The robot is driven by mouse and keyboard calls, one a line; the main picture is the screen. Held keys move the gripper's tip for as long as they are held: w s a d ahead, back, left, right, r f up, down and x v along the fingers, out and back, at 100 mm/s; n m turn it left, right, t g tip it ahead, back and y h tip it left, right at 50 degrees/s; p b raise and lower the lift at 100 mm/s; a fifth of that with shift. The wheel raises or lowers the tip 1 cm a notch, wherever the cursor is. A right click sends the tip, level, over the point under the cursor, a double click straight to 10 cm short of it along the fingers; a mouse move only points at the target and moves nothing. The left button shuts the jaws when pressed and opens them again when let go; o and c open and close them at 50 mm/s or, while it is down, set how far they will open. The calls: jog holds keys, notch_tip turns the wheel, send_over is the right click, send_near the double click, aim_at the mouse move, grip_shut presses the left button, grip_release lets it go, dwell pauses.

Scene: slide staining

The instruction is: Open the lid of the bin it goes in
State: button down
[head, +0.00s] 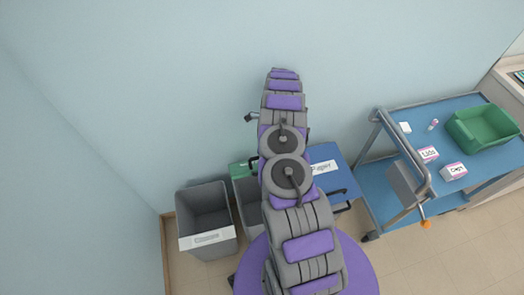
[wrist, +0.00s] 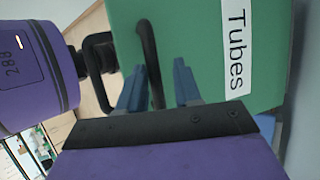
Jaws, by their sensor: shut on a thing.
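In the wrist view a green lid (wrist: 185,40) with a white "Tubes" label (wrist: 236,45) fills the upper right. Its black bar handle (wrist: 148,50) runs between the two blue fingers of my gripper (wrist: 160,85), which is shut on it. In the head view the green lid (head: 238,169) shows as a strip at the back of a grey bin (head: 247,206), partly hidden behind my arm. Grey bin surface shows in front of the strip, so the lid looks raised, but how far I cannot tell. My gripper is hidden there.
A grey bin (head: 206,209) without a visible lid stands to the left. A blue-lidded bin (head: 335,165) labelled "Paper" is to the right. Further right stands a blue cart (head: 462,112) with a green tub (head: 483,128) and small boxes. The wall is close behind the bins.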

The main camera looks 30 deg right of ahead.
jog(key=c, duration=1.1)
grip_release()
jog(key=shift+w+d+f, duration=0.3)
jog(key=shift+f, duration=0.15)
jog(key=shift+w+d+f, duration=0.1)
jog(key=shift+w, duration=0.05)
jog(key=shift+r, duration=0.2)
